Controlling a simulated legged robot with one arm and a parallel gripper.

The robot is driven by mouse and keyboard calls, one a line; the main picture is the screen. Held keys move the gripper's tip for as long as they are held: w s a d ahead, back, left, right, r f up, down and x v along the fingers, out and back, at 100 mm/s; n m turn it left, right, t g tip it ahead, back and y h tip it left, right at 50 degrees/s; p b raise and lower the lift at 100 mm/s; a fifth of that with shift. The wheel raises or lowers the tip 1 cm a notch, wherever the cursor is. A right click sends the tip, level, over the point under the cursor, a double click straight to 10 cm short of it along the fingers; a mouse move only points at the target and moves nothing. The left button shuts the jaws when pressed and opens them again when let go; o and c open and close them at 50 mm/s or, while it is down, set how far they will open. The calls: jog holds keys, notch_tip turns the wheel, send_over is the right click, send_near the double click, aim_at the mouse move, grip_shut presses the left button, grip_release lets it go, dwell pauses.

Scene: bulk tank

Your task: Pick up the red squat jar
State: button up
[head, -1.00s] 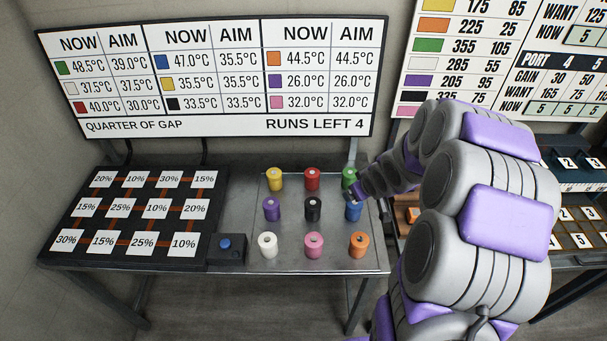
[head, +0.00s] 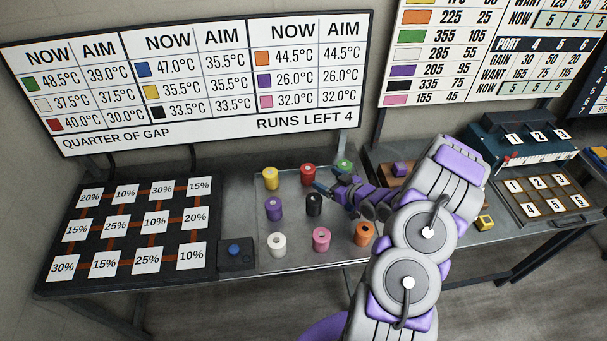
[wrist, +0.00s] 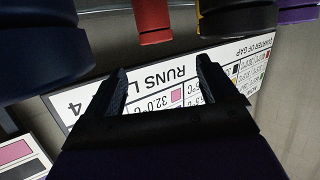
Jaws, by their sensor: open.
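The red squat jar (head: 308,175) stands upright in the back row of the tray, between the yellow jar (head: 270,178) and the green jar (head: 344,167). My gripper (head: 322,189) is just to the right and front of it in the head view. In the wrist view, which is upside down, my gripper's (wrist: 165,85) fingers are apart with no jar between them. The red jar (wrist: 152,20) shows there at the top edge, beyond the fingertips and partly cut off. The blue jar (wrist: 35,40) is large at the upper left.
The black jar (head: 314,205) and purple jar (head: 273,209) stand in the middle row. White (head: 277,245), pink (head: 321,239) and orange (head: 363,233) jars stand in front. A blue button box (head: 236,252) is left of the tray (head: 300,262).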

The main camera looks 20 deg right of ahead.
aim_at(310, 170)
jog(key=x, duration=0.3)
jog(key=b+x, duration=0.1)
jog(key=x, duration=0.1)
jog(key=shift+w+d+f, duration=0.25)
jog(key=shift+w+f, duration=0.05)
jog(key=shift+w+a+f, duration=0.1)
jog(key=shift+w+a, duration=0.35)
jog(key=shift+w, duration=0.1)
jog(key=shift+d+b+x, duration=0.15)
jog(key=shift+b+x, duration=0.3)
jog(key=shift+x, duration=0.7)
jog(key=shift+d+b+x, duration=0.2)
jog(key=shift+b+x, duration=0.25)
jog(key=shift+x, duration=0.7)
jog(key=shift+f, duration=0.2)
jog(key=c, duration=1.1)
jog(key=shift+c, duration=0.2)
